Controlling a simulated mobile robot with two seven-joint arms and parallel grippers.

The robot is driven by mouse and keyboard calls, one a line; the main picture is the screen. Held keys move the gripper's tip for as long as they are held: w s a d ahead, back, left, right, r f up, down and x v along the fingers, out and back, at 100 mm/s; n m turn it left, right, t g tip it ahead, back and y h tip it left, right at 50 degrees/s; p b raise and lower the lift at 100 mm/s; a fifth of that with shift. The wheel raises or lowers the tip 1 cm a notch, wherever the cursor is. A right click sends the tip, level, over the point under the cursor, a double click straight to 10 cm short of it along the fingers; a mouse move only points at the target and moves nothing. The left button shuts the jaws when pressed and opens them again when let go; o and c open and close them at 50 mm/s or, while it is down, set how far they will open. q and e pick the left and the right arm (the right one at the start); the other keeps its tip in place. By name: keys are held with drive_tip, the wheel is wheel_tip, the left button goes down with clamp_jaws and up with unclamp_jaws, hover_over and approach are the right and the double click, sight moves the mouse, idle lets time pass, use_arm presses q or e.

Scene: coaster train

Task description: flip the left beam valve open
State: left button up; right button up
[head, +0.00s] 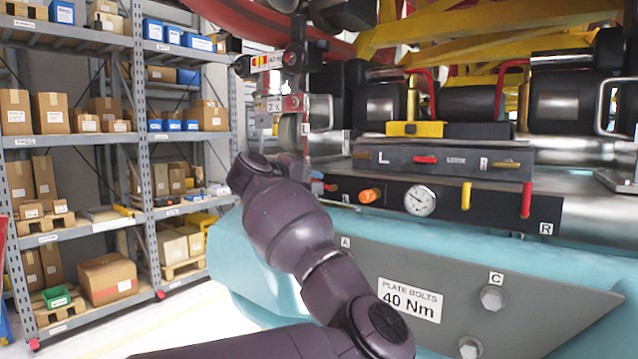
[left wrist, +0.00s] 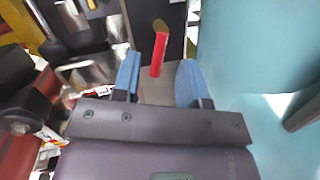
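A red lever (left wrist: 158,48) stands out from a dark panel (left wrist: 158,14) in the left wrist view. I take it to be the left beam valve's handle. My left gripper (left wrist: 158,80) is open, with one blue fingertip on each side of the lever. The lever shows between the fingers; I see no finger closed on it. In the head view my left arm covers most of this spot, and only a small red piece (head: 330,187) shows beside it at the beam's left end. Another red lever (head: 526,200) hangs down at the right end, near the R label. My right gripper is not visible.
The beam also carries an orange knob (head: 371,196), a gauge (head: 419,201) and a yellow lever (head: 466,195). Above is a block with L and R markings (head: 440,160). A grey bolted plate (head: 450,290) lies below. Shelves with boxes (head: 90,140) stand left.

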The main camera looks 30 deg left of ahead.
use_arm(q)
drive_tip(key=shift+x, duration=1.5)
drive_tip(key=shift+a+p, duration=0.1)
drive_tip(key=shift+p, duration=0.2)
clamp_jaws()
